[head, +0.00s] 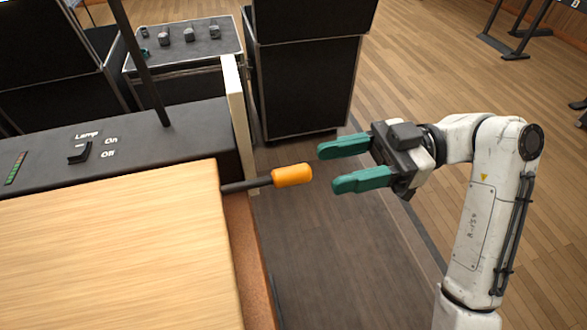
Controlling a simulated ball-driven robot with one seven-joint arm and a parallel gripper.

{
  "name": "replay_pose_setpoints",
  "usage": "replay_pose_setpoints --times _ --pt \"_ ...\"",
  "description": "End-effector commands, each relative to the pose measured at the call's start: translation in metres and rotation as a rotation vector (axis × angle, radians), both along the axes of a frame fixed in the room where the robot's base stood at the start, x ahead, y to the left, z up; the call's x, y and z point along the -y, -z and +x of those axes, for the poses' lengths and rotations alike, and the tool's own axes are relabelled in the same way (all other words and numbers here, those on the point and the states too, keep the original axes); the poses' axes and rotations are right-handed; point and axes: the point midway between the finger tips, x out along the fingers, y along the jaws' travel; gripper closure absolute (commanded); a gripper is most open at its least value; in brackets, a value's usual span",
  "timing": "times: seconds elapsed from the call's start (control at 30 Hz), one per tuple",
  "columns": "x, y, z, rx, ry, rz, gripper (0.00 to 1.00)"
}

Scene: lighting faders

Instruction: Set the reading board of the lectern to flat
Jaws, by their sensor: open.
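The lectern's reading board (110,255) is a pale wooden panel at the lower left. I cannot tell its exact tilt from this view. A lever with an orange handle (292,175) on a dark rod sticks out to the right from beside the board's right edge. My gripper (328,168) is open, with two green fingers pointing left toward the orange handle. The fingertips are just right of the handle's end, one above and one below its line, apparently apart from it. Nothing is between the fingers.
A dark panel (200,125) behind the board carries a lamp switch (80,152) marked On and Off, and a thin black post (140,65). A cream upright strip (238,110) stands at its right end. Black cases (305,85) stand behind. The wooden floor (440,50) at right is mostly clear.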

Motion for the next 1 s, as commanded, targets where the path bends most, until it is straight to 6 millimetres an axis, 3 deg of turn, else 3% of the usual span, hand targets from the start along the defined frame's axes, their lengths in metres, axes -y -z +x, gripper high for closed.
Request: replay_pose_setpoints --times 0.2,0.4,0.83,1.0 --pt "-0.04 -0.001 -0.012 0.0 -0.003 -0.001 0.48" --pt "-0.062 -0.001 -0.018 -0.001 -0.002 -0.001 0.48" --pt "-0.07 0.0 -0.02 -0.001 0.001 -0.001 0.49" --pt "-0.07 0.0 -0.02 -0.001 0.001 -0.001 0.66"
